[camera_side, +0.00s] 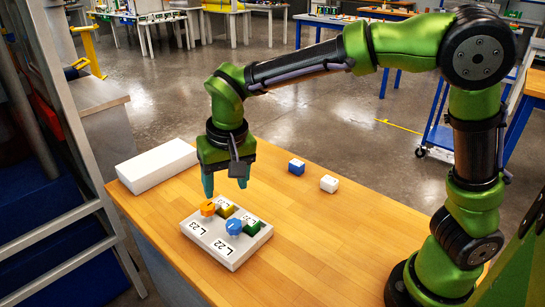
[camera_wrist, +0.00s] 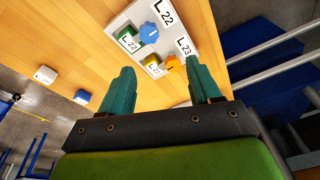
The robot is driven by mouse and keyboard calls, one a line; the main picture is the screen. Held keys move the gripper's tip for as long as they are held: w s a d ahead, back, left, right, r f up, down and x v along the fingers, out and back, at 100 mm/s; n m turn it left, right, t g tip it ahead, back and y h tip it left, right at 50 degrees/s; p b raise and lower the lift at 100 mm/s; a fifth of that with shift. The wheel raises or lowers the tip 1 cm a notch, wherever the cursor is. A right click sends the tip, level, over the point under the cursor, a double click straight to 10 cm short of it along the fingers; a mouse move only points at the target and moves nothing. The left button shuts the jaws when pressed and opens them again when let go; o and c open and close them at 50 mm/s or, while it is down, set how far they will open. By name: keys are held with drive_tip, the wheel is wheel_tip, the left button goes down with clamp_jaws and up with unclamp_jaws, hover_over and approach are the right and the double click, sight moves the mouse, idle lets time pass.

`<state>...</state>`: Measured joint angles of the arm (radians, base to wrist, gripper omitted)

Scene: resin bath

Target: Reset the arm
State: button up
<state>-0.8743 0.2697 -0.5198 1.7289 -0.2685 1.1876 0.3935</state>
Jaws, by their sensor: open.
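My green arm reaches over a wooden table from the right in the side view. My gripper (camera_side: 227,188) points down with its two teal fingers apart and nothing between them. It hangs above the back edge of a white panel (camera_side: 205,250) labelled L 22 and L 23. In the wrist view the open fingers of my gripper (camera_wrist: 161,88) frame part of the panel (camera_wrist: 186,22). The panel carries an orange knob (camera_side: 208,208), a blue knob (camera_side: 234,227), a yellow block (camera_side: 226,211) and a green block (camera_side: 252,228).
A long white box (camera_side: 157,165) lies at the table's back left. A blue block (camera_side: 297,167) and a white block (camera_side: 329,184) stand at the back right. The wooden table (camera_side: 320,235) is clear right of the panel. A metal railing stands at the left.

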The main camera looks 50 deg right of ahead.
drive_tip(key=s+d+r+t+y, duration=0.1)
drive_tip(key=s+d+r+t, duration=0.1)
drive_tip(key=s+d, duration=0.4)
drive_tip(key=s+d+r+t+y, duration=0.1)
drive_tip(key=s+d+r+t, duration=0.2)
drive_tip(key=s+d, duration=0.4)
drive_tip(key=s, duration=0.3)
drive_tip(key=shift+r, duration=0.3)
drive_tip(key=shift+s, duration=0.1)
